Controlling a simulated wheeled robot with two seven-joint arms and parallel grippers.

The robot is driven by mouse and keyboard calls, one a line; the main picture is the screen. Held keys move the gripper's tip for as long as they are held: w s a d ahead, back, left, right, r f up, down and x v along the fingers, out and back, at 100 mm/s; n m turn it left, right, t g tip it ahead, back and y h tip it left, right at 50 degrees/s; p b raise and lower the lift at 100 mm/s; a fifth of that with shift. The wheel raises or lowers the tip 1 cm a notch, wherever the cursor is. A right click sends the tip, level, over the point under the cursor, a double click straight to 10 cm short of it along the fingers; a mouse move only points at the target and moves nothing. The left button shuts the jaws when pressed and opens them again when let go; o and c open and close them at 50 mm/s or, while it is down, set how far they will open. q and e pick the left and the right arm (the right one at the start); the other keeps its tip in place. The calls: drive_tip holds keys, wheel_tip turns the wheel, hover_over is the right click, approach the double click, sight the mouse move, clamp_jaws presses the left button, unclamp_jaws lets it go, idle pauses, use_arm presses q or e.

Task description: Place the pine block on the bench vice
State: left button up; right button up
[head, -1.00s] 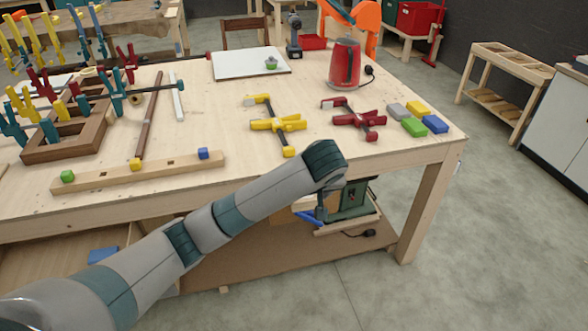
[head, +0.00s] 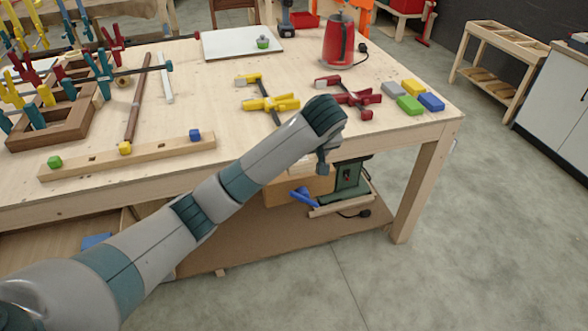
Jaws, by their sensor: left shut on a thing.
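My left gripper (head: 323,163) is at the front edge of the workbench, pointing down, with the forearm coming in from the lower left. It is shut, and a pale piece beside its fingers, mostly hidden, looks like the pine block (head: 309,166). I cannot make out its full shape. I cannot pick out a bench vice for certain. My right gripper is not in view.
The workbench (head: 205,95) holds yellow clamps (head: 270,103), red clamps (head: 350,98), a red kettle (head: 338,40) and several coloured blocks (head: 411,104). A green machine (head: 347,180) stands on the lower shelf (head: 250,240). Open floor lies right.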

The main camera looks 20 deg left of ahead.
use_arm(q)
drive_tip(key=w+a+f, duration=0.1)
drive_tip(key=w, duration=0.1)
drive_tip(key=w+a+f+p, duration=0.1)
drive_tip(key=w+a+f, duration=0.1)
drive_tip(key=w, duration=0.1)
drive_tip(key=w+a+f+p, duration=0.1)
drive_tip(key=w+f, duration=0.1)
drive_tip(key=shift+w+a, duration=0.2)
drive_tip(key=shift+a, duration=0.05)
drive_tip(key=shift+w+a+f, duration=0.15)
drive_tip(key=shift+w+f, duration=0.1)
drive_tip(key=shift+f, duration=0.1)
wheel_tip(320, 180, down, 3)
drive_tip(key=shift+r+p, duration=0.15)
drive_tip(key=shift+p, duration=0.45)
drive_tip(key=shift+f, duration=0.6)
drive_tip(key=shift+f, duration=0.1)
drive_tip(key=o, duration=1.1)
drive_tip(key=shift+c, duration=0.2)
